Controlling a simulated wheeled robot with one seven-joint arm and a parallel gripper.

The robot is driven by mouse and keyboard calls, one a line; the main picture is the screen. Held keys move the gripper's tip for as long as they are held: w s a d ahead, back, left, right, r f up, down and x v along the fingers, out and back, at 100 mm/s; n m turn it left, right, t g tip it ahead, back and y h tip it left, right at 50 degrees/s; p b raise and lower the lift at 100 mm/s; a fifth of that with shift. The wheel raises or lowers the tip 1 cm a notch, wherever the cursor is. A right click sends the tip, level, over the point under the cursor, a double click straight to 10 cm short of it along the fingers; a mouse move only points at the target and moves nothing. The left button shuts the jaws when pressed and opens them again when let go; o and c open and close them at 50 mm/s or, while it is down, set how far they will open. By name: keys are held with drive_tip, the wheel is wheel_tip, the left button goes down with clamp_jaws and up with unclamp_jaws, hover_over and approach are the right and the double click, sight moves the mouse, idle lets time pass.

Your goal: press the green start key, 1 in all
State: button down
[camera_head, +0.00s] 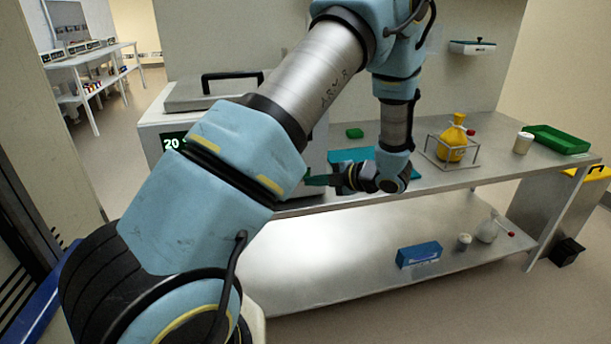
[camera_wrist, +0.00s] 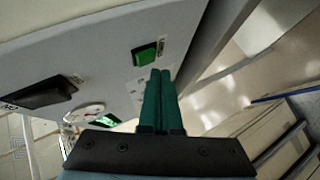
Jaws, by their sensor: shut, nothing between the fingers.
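The green start key (camera_wrist: 145,54) sits in a dark frame on the pale front panel (camera_wrist: 100,60) of a machine, seen in the wrist view. My gripper (camera_wrist: 161,72) is shut and empty, its two green fingers side by side. The fingertips are just below and right of the key in that view; I cannot tell whether they touch it or the panel. In the head view my gripper (camera_head: 314,180) points left at the machine (camera_head: 150,130), which has a lit display (camera_head: 173,141). My arm hides much of the machine's front there.
A steel bench (camera_head: 480,172) holds a teal mat, a yellow flask (camera_head: 452,143) in a wire stand, a white cup (camera_head: 522,143) and a green tray (camera_head: 558,140). A blue box (camera_head: 418,254) is on the lower shelf. In the wrist view a black part (camera_wrist: 42,94) protrudes from the panel.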

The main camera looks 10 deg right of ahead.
drive_tip(key=shift+w, duration=0.45)
drive_tip(key=shift+w+a, duration=0.1)
drive_tip(key=shift+w, duration=0.3)
idle(0.8)
drive_tip(key=shift+s, duration=0.85)
drive_tip(key=shift+s+d, duration=0.2)
drive_tip(key=shift+s, duration=1.05)
drive_tip(key=shift+s+d, duration=0.2)
drive_tip(key=shift+s, duration=1.05)
